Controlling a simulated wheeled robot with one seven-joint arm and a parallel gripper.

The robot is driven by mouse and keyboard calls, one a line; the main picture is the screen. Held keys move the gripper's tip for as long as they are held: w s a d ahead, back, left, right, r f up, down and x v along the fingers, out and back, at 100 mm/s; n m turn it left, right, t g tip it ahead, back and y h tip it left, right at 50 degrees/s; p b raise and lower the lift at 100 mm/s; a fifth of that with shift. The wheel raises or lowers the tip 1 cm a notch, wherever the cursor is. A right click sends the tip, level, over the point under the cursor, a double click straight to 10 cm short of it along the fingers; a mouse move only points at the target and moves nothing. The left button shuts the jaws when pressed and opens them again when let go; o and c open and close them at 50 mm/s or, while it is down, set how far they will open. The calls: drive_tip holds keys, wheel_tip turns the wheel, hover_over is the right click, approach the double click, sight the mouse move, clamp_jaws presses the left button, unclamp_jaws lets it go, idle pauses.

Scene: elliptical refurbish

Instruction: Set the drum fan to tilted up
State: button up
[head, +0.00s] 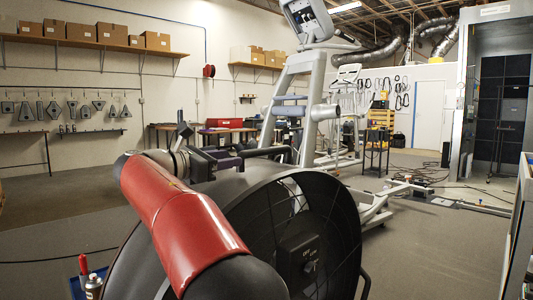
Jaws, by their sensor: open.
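The drum fan (335,222) is large and black and fills the lower middle of the head view. Its round grille faces the right and front, with a dark control box and knob at its centre. Its drum body extends left behind my red arm, which hides much of it. I cannot tell its tilt angle exactly. My gripper (256,142) is beyond the arm, above the fan's upper edge, with its jaws open and pointing right. Nothing shows between the jaws. Whether it touches the fan cannot be told.
A grey elliptical machine (298,110) stands just behind the fan. Bottles (93,285) stand in a blue tray at lower left. A workbench (160,130) and shelves (90,42) with boxes line the back wall. Open floor (440,250) lies to the right.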

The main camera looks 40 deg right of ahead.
sight(244, 155)
drive_tip(key=d, duration=0.8)
drive_tip(key=shift+w+d, duration=0.15)
drive_tip(key=shift+w, duration=0.2)
drive_tip(key=shift+c, duration=0.3)
drive_tip(key=shift+r, duration=0.1)
clamp_jaws()
